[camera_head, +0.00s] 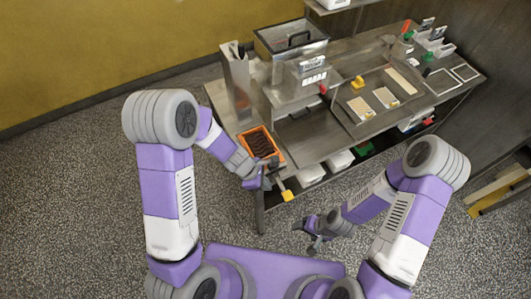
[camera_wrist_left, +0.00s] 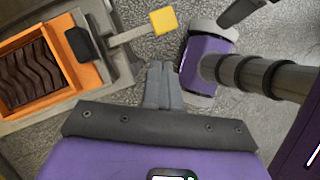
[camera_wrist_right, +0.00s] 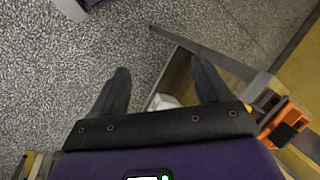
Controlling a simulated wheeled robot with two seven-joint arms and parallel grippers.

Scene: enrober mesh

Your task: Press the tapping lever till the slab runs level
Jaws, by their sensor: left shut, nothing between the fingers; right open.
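The tapping lever's yellow pad (camera_head: 287,196) sticks out past the near left corner of the bench. It also shows in the left wrist view (camera_wrist_left: 163,20), at the end of a short grey arm. The orange mould (camera_head: 275,148) sits beside it and holds a dark brown slab (camera_head: 258,142). In the left wrist view the slab (camera_wrist_left: 30,75) has a wavy, ridged surface. My left gripper (camera_head: 267,181) is shut and empty, close to the lever; contact cannot be told. My right gripper (camera_head: 308,236) is open and empty, low in front of the bench.
A metal machine with a lidded tank (camera_head: 291,38) stands behind the mould. A tall metal chute (camera_head: 236,75) rises at its left. Boards with pale slabs (camera_head: 385,97) lie to the right. White bins (camera_head: 340,160) stand under the bench. The floor in front is clear.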

